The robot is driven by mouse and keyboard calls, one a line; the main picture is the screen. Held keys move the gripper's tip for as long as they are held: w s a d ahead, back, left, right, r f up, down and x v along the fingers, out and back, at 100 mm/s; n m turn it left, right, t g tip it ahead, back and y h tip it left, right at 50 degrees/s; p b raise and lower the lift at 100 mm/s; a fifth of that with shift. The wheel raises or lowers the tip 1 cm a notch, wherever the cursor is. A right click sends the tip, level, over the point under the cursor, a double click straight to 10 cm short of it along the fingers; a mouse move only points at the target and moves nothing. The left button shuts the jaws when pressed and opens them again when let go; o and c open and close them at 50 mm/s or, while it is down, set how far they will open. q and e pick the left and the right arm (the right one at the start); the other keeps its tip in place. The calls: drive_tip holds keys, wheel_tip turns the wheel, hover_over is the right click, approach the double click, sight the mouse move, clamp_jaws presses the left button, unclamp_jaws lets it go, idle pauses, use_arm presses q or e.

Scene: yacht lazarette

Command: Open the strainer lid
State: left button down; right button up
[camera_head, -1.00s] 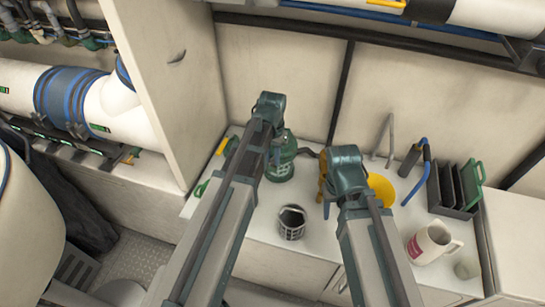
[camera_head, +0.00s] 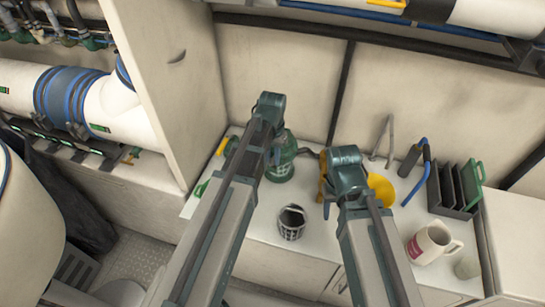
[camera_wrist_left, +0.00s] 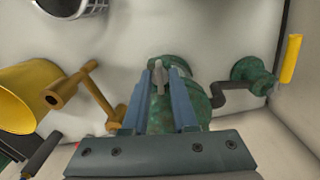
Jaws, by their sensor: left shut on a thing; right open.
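The green strainer (camera_head: 284,166) stands at the back of the white counter, partly hidden behind my left gripper and arm. In the left wrist view the strainer (camera_wrist_left: 205,108) sits behind the fingers, with a pale upright piece on its lid (camera_wrist_left: 158,80). My left gripper (camera_wrist_left: 160,95) is shut on this pale piece; in the head view the left gripper (camera_head: 276,155) is over the strainer's near left side. My right gripper (camera_head: 328,205) is open over the counter, right of the strainer. Its jaws hold nothing I can see.
A dark mesh basket (camera_head: 291,222) stands on the counter between my arms. A wall panel (camera_head: 170,80) rises at left.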

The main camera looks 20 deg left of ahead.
idle(0.5)
use_arm(q)
drive_tip(key=n, duration=0.4)
drive_tip(key=shift+n, duration=2.4)
drive_tip(key=shift+w+r+p, duration=0.25)
drive_tip(key=shift+r+p, duration=0.45)
drive_tip(key=shift+p, duration=0.1)
drive_tip(key=shift+f, duration=0.2)
